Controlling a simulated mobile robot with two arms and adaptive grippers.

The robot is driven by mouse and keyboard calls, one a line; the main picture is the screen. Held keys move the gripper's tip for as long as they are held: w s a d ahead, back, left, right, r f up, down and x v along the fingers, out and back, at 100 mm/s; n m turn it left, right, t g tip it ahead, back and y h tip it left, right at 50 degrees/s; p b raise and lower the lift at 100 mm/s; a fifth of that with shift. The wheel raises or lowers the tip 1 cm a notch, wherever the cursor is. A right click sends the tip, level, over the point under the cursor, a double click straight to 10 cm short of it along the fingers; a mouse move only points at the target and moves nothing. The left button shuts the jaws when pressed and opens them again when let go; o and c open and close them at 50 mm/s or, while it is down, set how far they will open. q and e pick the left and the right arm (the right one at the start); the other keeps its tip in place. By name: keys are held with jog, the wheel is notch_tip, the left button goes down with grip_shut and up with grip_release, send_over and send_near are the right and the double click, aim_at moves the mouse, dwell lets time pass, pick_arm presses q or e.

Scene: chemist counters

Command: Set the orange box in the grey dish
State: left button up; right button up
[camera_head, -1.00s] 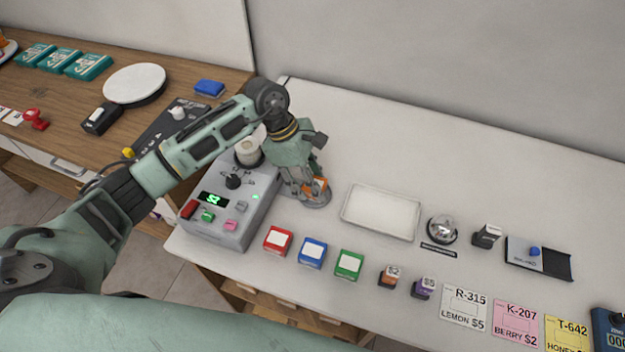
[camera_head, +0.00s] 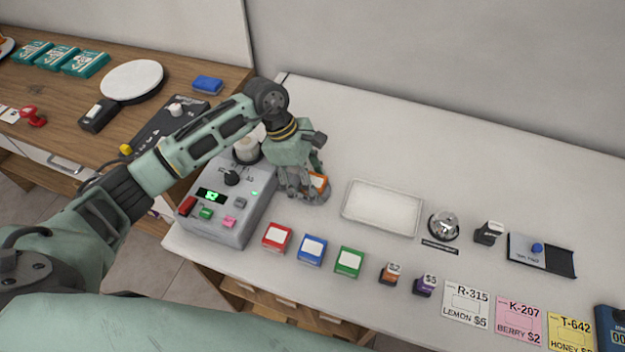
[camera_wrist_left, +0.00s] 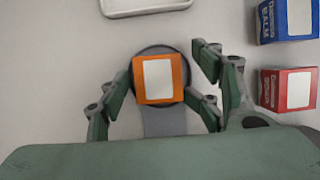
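The orange box (camera_wrist_left: 159,80) has a white label on top and sits in the round dark grey dish (camera_wrist_left: 184,57) in the left wrist view. The box covers most of the dish. In the head view the orange box (camera_head: 319,181) shows partly behind my left gripper (camera_head: 305,190), with the grey dish (camera_head: 318,200) under it. My left gripper (camera_wrist_left: 163,88) is open, its fingers on both sides of the box with visible gaps. My right gripper is not in view.
A grey control console (camera_head: 223,212) stands left of the dish. Red (camera_head: 277,238), blue (camera_head: 311,249) and green (camera_head: 349,262) boxes stand in front. A white tray (camera_head: 383,234) lies to the right, with a silver bell (camera_head: 444,226) beyond it. The counter's back is clear.

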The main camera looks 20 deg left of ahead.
aim_at(313, 180)
pick_arm(q)
jog(key=shift+r, duration=0.1)
jog(key=shift+r+p, duration=0.45)
jog(key=shift+p, duration=0.15)
jog(key=shift+r+p, duration=0.5)
jog(key=shift+p, duration=0.1)
jog(key=shift+w+a+r+b, duration=0.2)
jog(key=shift+a+r+b, duration=0.35)
jog(key=shift+b, duration=0.3)
jog(key=b+v, duration=0.2)
jog(key=v, duration=0.8)
jog(key=shift+d, duration=0.15)
jog(key=shift+s, duration=0.15)
